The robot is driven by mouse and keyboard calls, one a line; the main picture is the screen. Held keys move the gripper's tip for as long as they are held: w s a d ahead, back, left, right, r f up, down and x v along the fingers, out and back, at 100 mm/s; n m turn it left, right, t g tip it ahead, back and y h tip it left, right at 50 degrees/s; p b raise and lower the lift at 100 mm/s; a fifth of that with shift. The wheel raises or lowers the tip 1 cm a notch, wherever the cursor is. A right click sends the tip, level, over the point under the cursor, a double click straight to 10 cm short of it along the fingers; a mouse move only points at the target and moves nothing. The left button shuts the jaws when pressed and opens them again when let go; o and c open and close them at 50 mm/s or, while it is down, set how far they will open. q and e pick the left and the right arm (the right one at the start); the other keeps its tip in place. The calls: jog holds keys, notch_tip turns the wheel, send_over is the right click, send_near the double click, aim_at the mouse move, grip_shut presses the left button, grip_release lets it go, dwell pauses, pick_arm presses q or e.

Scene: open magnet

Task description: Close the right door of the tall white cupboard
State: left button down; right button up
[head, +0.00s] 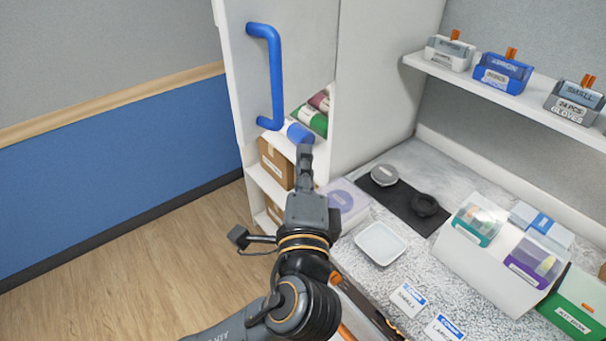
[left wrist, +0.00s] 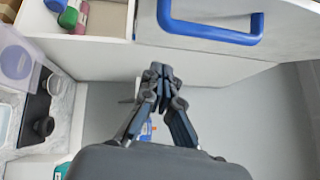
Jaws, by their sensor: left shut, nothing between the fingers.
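The tall white cupboard (head: 375,85) stands at the upper middle of the head view. A white door panel (head: 240,60) with a long blue handle (head: 265,80) is at its front, and the handle also shows at the top of the left wrist view (left wrist: 210,32). The door stands open at least partly, since bottles (head: 312,118) on a shelf show beside it. I cannot tell the exact angle. My left gripper (head: 304,155) is shut and empty, below and right of the handle and apart from it. In the left wrist view its fingertips (left wrist: 158,78) meet. My right gripper is not in view.
Cardboard boxes (head: 276,163) sit on the lower cupboard shelves. To the right is a speckled counter (head: 345,255) with a white dish (head: 381,243), a black mat (head: 402,203) and a white bin (head: 470,262). A wall shelf (head: 425,66) holds glove boxes. The wooden floor (head: 130,270) at left is clear.

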pick_arm(q)
jog(key=w+a, duration=0.1)
jog(key=w+p, duration=0.1)
jog(key=w+a+r+p, duration=0.1)
jog(key=w, duration=0.1)
jog(key=shift+a, duration=0.35)
